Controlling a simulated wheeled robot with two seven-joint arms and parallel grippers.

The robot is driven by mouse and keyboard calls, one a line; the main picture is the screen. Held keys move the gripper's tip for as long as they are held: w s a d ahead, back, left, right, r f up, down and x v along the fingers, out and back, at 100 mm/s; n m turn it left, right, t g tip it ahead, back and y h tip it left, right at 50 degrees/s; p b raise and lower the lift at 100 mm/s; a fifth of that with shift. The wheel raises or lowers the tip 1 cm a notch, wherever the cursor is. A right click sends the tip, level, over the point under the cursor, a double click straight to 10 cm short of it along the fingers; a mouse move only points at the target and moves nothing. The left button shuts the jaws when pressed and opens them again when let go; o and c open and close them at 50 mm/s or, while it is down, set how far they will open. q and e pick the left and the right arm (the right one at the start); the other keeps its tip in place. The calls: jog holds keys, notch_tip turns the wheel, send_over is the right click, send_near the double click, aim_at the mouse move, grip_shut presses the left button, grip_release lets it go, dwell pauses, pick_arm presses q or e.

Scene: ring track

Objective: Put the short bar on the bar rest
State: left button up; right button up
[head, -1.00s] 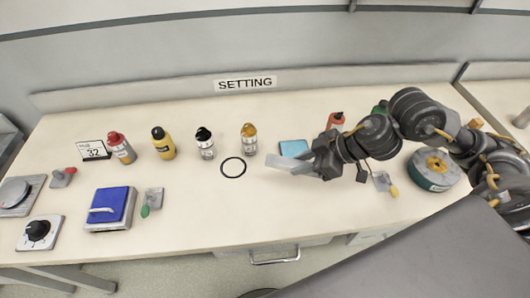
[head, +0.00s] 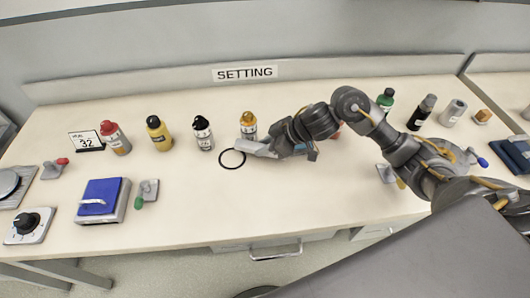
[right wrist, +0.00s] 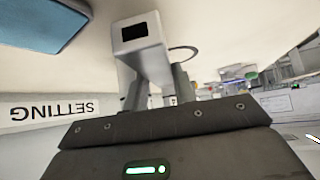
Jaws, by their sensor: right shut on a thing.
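My right gripper (head: 262,148) is shut on a pale grey block-like piece, seemingly the short bar, just above the table beside the black ring. In the right wrist view the bar (right wrist: 143,45) shows a dark square patch and sits across the fingertips of my gripper (right wrist: 155,88). In the head view the bar and pale fingers are hard to tell apart. Whether the bar touches the table I cannot tell. I cannot pick out the bar rest for certain. My left gripper is not in view.
The black ring (head: 232,159) lies left of my gripper. The orange-capped bottle (head: 248,125) stands just behind it. A blue pad (right wrist: 42,22) is partly hidden in the head view. The blue-lidded box (head: 103,198) is at left. The front middle table is clear.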

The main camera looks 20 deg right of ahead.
notch_tip(320, 180, down, 3)
jog(key=shift+r, duration=0.15)
jog(key=shift+f, duration=0.2)
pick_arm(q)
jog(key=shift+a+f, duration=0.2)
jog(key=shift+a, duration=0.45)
pick_arm(e)
jog(key=shift+f, duration=0.1)
jog(key=o, duration=1)
jog(key=shift+o, duration=0.2)
jog(key=shift+r, duration=0.25)
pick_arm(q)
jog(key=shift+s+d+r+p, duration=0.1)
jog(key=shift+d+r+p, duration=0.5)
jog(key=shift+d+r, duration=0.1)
pick_arm(e)
jog(key=v, duration=1.1)
jog(key=shift+s+d+r, duration=0.2)
jog(key=shift+s, duration=0.05)
